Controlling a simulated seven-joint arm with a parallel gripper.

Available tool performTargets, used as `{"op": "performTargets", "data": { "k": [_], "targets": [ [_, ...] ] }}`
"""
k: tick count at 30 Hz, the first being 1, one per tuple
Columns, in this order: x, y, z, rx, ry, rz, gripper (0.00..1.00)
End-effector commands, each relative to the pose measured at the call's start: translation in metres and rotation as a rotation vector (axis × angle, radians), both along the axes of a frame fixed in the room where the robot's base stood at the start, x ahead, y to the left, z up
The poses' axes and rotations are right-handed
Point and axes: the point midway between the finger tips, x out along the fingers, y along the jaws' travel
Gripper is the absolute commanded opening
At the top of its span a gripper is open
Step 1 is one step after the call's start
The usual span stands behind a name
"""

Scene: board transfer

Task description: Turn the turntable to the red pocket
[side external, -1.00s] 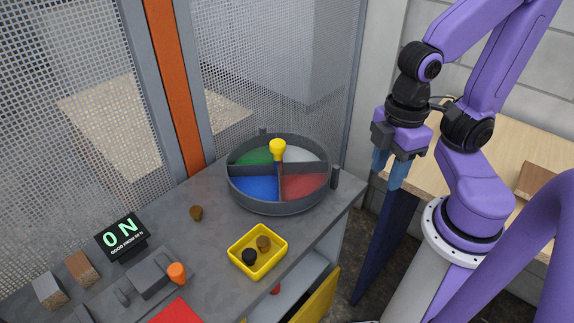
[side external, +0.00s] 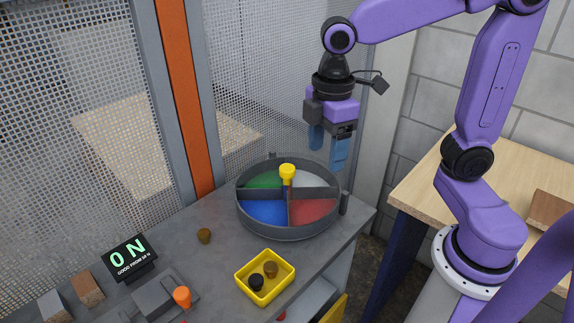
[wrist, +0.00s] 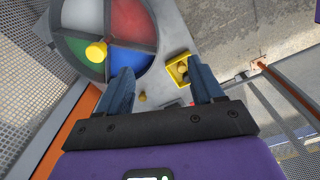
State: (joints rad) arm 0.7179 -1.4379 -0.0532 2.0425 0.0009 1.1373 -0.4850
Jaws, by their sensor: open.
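The round grey turntable (side external: 287,233) stands on the grey bench and has pockets in four colours. The red pocket (side external: 312,211) is at the front right, blue (side external: 264,211) front left, green (side external: 264,182) back left and white (side external: 308,180) back right. A yellow knob (side external: 287,173) stands upright at the centre. In the wrist view the red pocket (wrist: 132,20) and the yellow knob (wrist: 96,52) show ahead of my fingers. My gripper (side external: 328,158) is open and empty, above the turntable's back right side and apart from it.
A yellow tray (side external: 266,293) holds a black and a brown piece. A brown piece (side external: 204,236) lies on the bench left of the turntable. A display (side external: 130,258) reads "0 N". A dark post (side external: 344,203) stands at the turntable's right rim. Mesh panels rise behind.

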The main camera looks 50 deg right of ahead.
Motion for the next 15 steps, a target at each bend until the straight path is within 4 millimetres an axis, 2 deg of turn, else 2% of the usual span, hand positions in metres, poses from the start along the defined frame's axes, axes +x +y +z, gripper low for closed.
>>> {"op": "performTargets", "data": {
  "k": [1, 3, 9, 12, 15],
  "targets": [
    [0.021, 0.000, 0.006, -0.002, 0.001, 0.005, 0.67],
    [0.046, -0.003, 0.014, -0.004, 0.002, 0.024, 0.67],
    [0.105, -0.022, 0.032, -0.010, 0.007, 0.069, 0.67],
    [0.123, -0.031, 0.037, -0.010, 0.009, 0.087, 0.67],
    [0.133, -0.036, 0.040, -0.011, 0.010, 0.099, 0.67]
  ]
}}
